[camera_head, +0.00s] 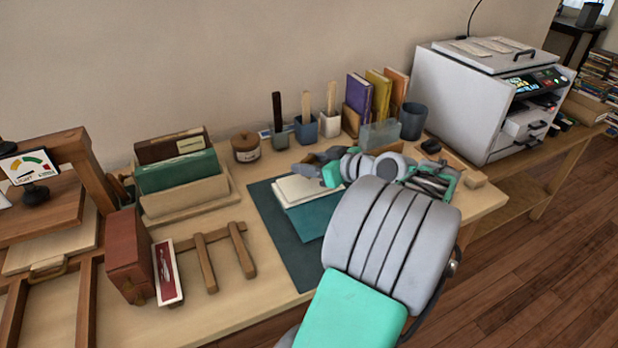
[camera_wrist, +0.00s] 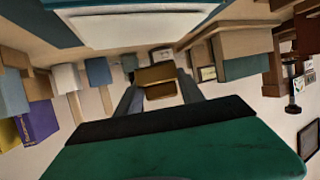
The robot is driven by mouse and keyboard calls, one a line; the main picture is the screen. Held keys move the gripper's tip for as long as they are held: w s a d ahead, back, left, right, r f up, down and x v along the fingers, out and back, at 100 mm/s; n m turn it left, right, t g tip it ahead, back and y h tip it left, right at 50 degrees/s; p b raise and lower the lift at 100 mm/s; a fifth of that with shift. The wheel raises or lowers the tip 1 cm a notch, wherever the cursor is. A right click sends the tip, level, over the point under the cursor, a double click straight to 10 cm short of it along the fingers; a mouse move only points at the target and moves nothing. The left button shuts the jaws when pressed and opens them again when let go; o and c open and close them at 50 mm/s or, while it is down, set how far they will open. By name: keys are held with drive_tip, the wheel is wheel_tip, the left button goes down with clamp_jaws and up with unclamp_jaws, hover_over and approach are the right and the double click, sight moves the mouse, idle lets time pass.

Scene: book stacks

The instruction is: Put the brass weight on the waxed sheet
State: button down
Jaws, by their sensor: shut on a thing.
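My gripper (camera_wrist: 157,88) is shut on a brass-coloured block, the brass weight (camera_wrist: 156,74), seen between the two dark fingers in the wrist view. In the head view my gripper (camera_head: 308,166) is at the back edge of the dark mat, and the weight cannot be made out there. A pale sheet (camera_head: 296,189), which looks like the waxed sheet, lies over a teal book on the mat, just in front of and below my gripper. It also shows at the top of the wrist view (camera_wrist: 140,30). The weight is apart from it.
A lidded brown jar (camera_head: 245,148) and cups with upright tools (camera_head: 306,131) stand behind the mat (camera_head: 272,215). A holder with books (camera_head: 180,175) is at left. Coloured upright books (camera_head: 370,98) and a grey cup (camera_head: 412,121) stand at back right. Wooden bars (camera_head: 205,262) lie front left.

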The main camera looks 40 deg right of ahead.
sight(308, 182)
drive_tip(key=shift+w+d+f, duration=0.15)
drive_tip(key=shift+w+f, duration=0.15)
drive_tip(key=shift+f, duration=0.05)
drive_tip(key=shift+w+d+f+b, duration=0.1)
drive_tip(key=shift+w+f+b, duration=0.1)
drive_tip(key=shift+f, duration=0.75)
drive_tip(key=shift+w+d+f+b, duration=0.1)
drive_tip(key=shift+f+b, duration=0.05)
drive_tip(key=shift+f, duration=0.8)
drive_tip(key=shift+f, duration=0.2)
drive_tip(key=c, duration=0.7)
unclamp_jaws()
drive_tip(key=shift+r, duration=0.1)
